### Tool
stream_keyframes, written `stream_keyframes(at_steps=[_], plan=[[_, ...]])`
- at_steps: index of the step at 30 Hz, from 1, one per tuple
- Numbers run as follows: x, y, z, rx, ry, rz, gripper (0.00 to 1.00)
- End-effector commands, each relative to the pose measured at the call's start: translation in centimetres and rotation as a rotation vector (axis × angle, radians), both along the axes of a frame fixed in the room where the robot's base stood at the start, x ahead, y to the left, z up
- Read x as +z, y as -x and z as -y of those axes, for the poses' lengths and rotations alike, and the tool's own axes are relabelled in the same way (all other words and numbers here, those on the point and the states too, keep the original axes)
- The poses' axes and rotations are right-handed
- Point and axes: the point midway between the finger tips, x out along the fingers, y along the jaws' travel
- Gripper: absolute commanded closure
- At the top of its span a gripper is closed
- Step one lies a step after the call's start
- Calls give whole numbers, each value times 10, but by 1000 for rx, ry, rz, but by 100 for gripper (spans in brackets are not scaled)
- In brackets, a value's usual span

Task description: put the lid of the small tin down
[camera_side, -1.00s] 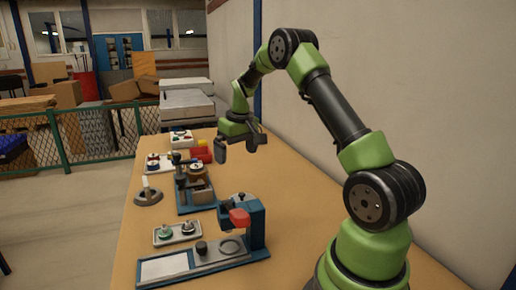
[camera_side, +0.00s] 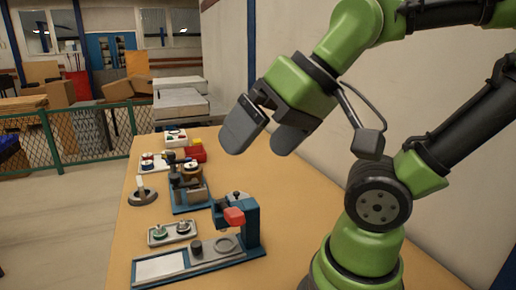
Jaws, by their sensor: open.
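My gripper (camera_side: 262,142) is open, with its two wide grey fingers apart and pointing down to the left. No object shows between them. It is high above the table, nearer the camera than the bench pieces. A small grey tray (camera_side: 172,234) on the table holds a green-topped round piece (camera_side: 159,232) and a grey round piece with a dark knob (camera_side: 183,227). I cannot tell which small round piece is the tin or its lid.
Behind are a blue-based fixture (camera_side: 190,196), a round grey holder (camera_side: 142,197) and a red box (camera_side: 197,151). The table's right side is clear.

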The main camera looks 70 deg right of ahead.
Motion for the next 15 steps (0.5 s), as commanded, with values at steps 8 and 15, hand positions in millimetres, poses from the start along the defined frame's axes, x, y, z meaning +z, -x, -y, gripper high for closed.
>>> stream_keyframes(at_steps=[8, 15], plan=[[0, 0, 0, 0, -1, 0, 0], [4, -8, 3, 6, 20, -13, 0]])
